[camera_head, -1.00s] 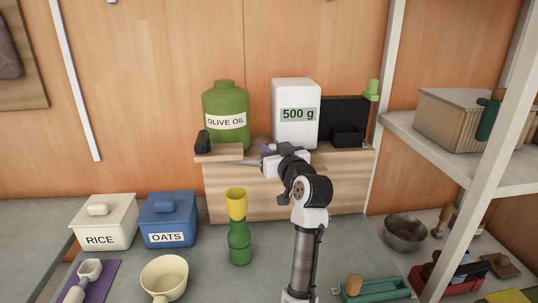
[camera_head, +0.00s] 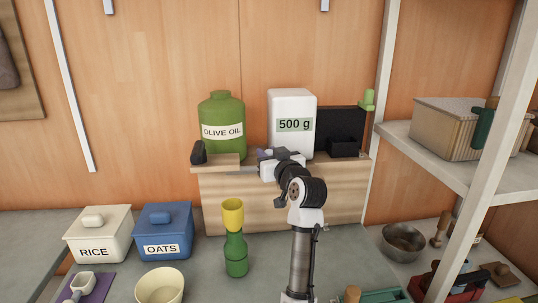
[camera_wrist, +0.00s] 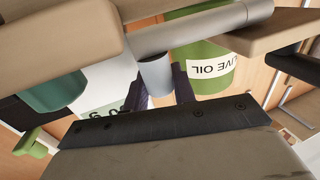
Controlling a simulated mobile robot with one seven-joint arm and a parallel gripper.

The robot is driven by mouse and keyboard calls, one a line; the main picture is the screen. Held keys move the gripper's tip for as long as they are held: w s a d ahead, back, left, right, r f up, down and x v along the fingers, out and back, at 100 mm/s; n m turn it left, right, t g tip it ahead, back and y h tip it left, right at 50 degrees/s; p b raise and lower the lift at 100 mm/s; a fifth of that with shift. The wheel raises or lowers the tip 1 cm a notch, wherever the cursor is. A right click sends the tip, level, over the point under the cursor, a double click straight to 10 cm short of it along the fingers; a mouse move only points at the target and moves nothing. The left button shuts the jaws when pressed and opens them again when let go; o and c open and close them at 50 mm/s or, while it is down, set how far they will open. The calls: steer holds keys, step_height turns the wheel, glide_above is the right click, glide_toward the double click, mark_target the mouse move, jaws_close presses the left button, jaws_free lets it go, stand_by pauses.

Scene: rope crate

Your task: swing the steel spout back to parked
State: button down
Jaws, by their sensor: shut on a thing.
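The steel spout (camera_head: 248,168) is a thin grey piece at the front edge of the wooden stand, below the olive oil container, pointing toward my gripper (camera_head: 264,156). In the wrist view, the spout (camera_wrist: 205,28) is a grey tube running across the top, with a short blue-grey stub (camera_wrist: 155,75) hanging from it. My gripper (camera_wrist: 159,86) has its dark fingers on either side of that stub and is shut on it. In the head view, my gripper hides the spout's right end.
The olive oil container (camera_head: 221,112) and white 500 g container (camera_head: 291,112) stand on the wooden stand (camera_head: 235,205). Rice (camera_head: 98,235) and oats (camera_head: 164,230) boxes sit left. A shelf post (camera_head: 490,150) rises right.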

steer(key=c, duration=1.2)
jaws_free()
steer(key=shift+d, duration=0.1)
steer(key=shift+o, duration=0.2)
steer(key=b+v, duration=0.3)
steer(key=v, duration=1)
steer(key=shift+s, duration=0.35)
